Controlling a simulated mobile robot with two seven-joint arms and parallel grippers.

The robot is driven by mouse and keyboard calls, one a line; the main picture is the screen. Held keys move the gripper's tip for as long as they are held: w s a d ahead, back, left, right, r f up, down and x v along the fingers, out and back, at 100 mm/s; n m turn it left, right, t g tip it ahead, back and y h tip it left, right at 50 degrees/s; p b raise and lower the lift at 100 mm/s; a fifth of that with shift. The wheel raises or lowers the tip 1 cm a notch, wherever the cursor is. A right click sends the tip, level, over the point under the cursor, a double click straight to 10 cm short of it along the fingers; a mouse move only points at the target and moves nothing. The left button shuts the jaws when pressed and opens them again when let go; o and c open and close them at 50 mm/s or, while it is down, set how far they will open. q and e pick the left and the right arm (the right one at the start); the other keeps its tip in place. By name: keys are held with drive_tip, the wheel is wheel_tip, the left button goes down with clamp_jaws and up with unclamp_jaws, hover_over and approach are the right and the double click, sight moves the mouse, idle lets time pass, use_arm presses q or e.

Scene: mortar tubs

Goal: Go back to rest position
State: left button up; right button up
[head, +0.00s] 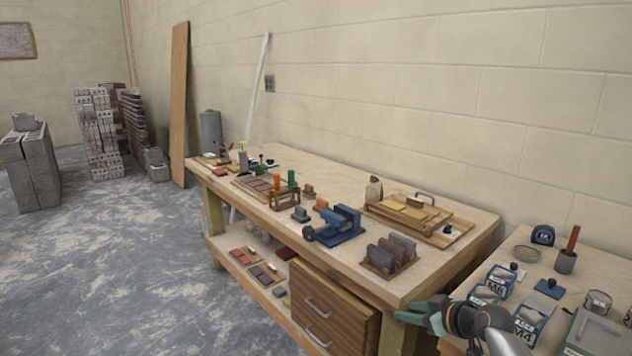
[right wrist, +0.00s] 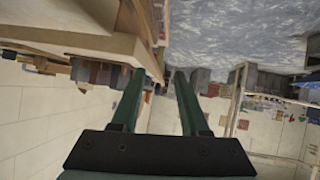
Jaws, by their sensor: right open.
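My right gripper (head: 410,312) is at the lower right of the head view, in front of the near corner of the long workbench (head: 440,268). Its green fingers also show in the right wrist view (right wrist: 160,78), spread apart with nothing between them. It is open and empty. My left gripper is in neither view.
The workbench carries a blue vise (head: 340,224), a rack of dark blocks (head: 388,256) and a wooden tray (head: 408,212). A second table (head: 545,262) with labelled tubs (head: 528,322) stands at the right. Brick stacks (head: 98,135) stand far left; floor before the bench is open.

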drive_tip(key=s+a+f+m+h+p, duration=0.1)
drive_tip(key=s+a+f+m+p, duration=0.1)
drive_tip(key=s+f, duration=0.85)
drive_tip(key=s+a+f+m+h+p, duration=0.1)
drive_tip(key=s+f, duration=0.1)
drive_tip(key=s, duration=1.2)
drive_tip(key=s+a+f+m+h+p, duration=0.1)
drive_tip(key=s+a+f+m+p, duration=0.1)
drive_tip(key=s, duration=1.2)
drive_tip(key=shift+s+f+g, duration=0.2)
drive_tip(key=shift+f+g, duration=0.1)
drive_tip(key=shift+f, duration=0.3)
